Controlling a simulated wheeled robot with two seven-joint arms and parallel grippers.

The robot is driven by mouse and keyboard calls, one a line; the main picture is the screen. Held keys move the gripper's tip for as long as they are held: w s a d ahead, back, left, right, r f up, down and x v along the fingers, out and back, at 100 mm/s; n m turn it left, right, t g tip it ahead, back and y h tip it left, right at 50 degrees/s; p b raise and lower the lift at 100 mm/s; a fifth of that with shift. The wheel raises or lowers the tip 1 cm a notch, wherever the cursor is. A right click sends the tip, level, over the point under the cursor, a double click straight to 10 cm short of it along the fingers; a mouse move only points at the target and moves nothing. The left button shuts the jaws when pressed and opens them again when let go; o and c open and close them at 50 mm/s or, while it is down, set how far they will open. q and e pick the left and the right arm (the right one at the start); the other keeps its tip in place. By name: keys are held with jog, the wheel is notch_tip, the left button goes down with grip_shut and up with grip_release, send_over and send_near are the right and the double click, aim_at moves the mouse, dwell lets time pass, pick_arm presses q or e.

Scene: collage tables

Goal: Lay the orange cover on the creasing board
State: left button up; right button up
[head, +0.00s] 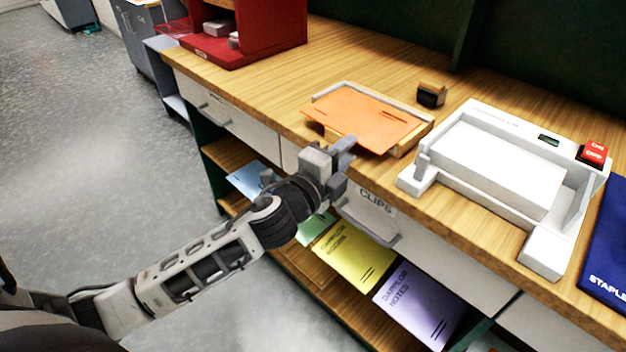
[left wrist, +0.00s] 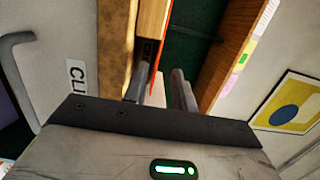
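The orange cover (head: 362,113) lies flat over the creasing board (head: 408,143), a light wooden board with a pale raised rim at the back. My left gripper (head: 336,156) is at the counter's front edge, just in front of the cover's near side. In the left wrist view its two fingers (left wrist: 162,88) stand apart. A thin orange strip of the cover (left wrist: 158,55) shows edge-on beside the left finger; I cannot tell whether they touch. My right gripper is not in view.
A white machine (head: 500,165) stands right of the board, and a small dark stamp-like block (head: 431,94) behind it. A red cabinet (head: 255,35) stands at the back left. Drawers with handles (head: 370,222) and shelved notebooks (head: 353,256) lie below the counter edge.

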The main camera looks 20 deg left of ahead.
pick_arm(q)
jog(key=b+v, duration=0.2)
jog(key=v, duration=1)
jog(key=shift+s, duration=0.1)
jog(key=s+d+f+n+g, duration=0.2)
jog(key=s+f+n, duration=0.3)
jog(key=f+n, duration=0.4)
jog(key=s+d+f+n+g, duration=0.2)
jog(key=s+f+n+g, duration=0.3)
jog(key=f+n, duration=0.4)
notch_tip(320, 180, down, 3)
jog(key=shift+d+r, duration=0.2)
jog(key=shift+d, duration=0.1)
jog(key=shift+y, duration=0.3)
